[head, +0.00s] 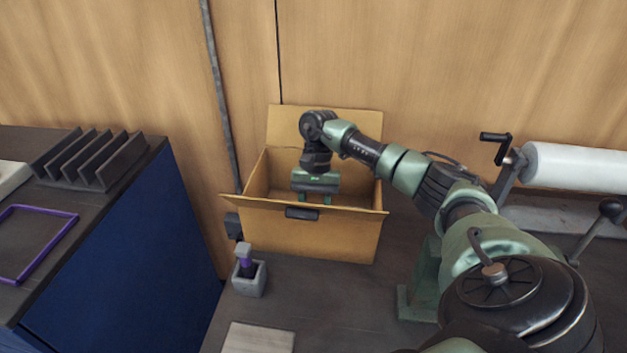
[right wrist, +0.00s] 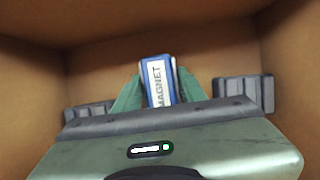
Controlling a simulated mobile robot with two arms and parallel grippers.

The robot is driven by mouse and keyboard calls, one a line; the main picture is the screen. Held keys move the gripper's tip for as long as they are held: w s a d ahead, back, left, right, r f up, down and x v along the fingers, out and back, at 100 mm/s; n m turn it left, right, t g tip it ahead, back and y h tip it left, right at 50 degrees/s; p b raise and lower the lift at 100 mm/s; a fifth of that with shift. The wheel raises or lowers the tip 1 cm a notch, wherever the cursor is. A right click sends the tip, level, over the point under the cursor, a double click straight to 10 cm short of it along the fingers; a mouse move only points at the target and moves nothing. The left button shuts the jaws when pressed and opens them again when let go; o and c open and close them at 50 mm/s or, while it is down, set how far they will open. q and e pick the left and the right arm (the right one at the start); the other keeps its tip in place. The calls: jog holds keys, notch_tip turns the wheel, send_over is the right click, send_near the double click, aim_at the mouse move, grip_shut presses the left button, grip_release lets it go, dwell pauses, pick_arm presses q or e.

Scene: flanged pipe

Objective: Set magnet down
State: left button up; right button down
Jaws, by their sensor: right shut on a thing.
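The magnet (right wrist: 158,80) is a blue block with a white label reading MAGNET, seen in the right wrist view. My right gripper (right wrist: 159,90) is shut on it, one green finger on each side. In the head view my right gripper (head: 315,199) points down inside an open cardboard box (head: 335,238), behind its front wall. The magnet is hidden there by that wall. I cannot tell whether the magnet touches the box floor. My left gripper is not in view.
Dark ribbed pieces (right wrist: 245,92) show either side of the gripper. A pale board (head: 258,338) lies nearer. A white roll (head: 575,163) is at right. A slotted rack (head: 92,160) sits left.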

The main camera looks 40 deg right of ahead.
jog(key=c, duration=0.8)
grip_release()
jog(key=shift+c, duration=0.2)
jog(key=b+v, duration=0.2)
jog(key=v, duration=0.5)
jog(key=shift+w, duration=0.1)
jog(key=shift+v, duration=2.5)
jog(key=shift+r+p, duration=0.1)
jog(key=shift+p, duration=0.2)
